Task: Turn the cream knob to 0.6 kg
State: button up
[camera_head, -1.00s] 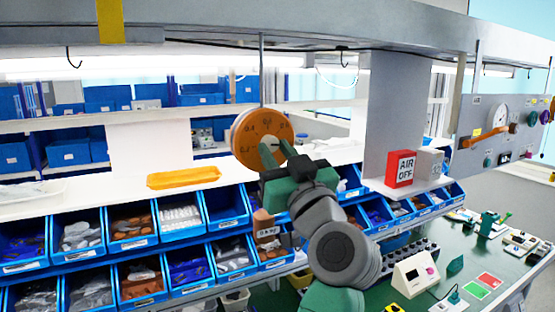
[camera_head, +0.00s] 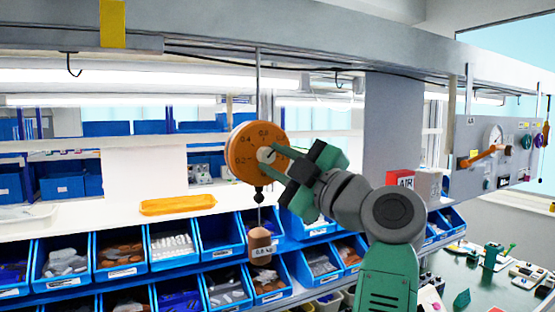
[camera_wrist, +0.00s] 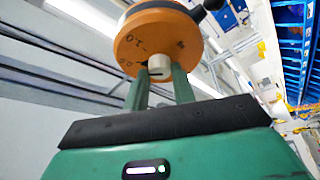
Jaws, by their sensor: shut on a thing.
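The orange dial (camera_head: 243,149) hangs from a thin rod under the overhead beam, with printed numbers such as 0.2 and 0.4 visible. The cream knob (camera_head: 264,155) is at the dial's centre; it also shows in the wrist view (camera_wrist: 159,68). My gripper (camera_head: 273,162) reaches in from the right, with its green fingers on either side of the knob, shut on it. In the wrist view my fingers (camera_wrist: 159,88) flank the knob, which has a dark mark. A brown weight (camera_head: 261,240) with a label reading about 0.6 kg hangs below the dial. Part of the dial face is hidden by my gripper.
Rows of blue bins (camera_head: 120,256) stand below the dial. An orange tray (camera_head: 178,204) lies on the shelf behind. A grey panel with gauges (camera_head: 495,150) and a red AIR sign (camera_head: 400,178) are at the right. The overhead beam (camera_head: 300,48) runs above.

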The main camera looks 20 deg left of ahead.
jog(key=n+p, duration=0.1)
jog(key=n, duration=0.1)
jog(key=n+g+p, duration=0.1)
jog(key=n, duration=0.1)
jog(key=r+n+g+h+p, duration=0.1)
jog(key=n+p, duration=0.1)
jog(key=shift+w+d, duration=0.1)
jog(key=shift+d, duration=0.05)
jog(key=shift+n+g+h+p, duration=0.5)
jog(key=shift+n+p, duration=0.65)
jog(key=shift+n, duration=0.65)
jog(key=shift+f, duration=0.1)
jog(key=o, duration=1)
jog(key=b+v, duration=0.2)
jog(key=v, duration=0.5)
jog(key=shift+d, duration=0.35)
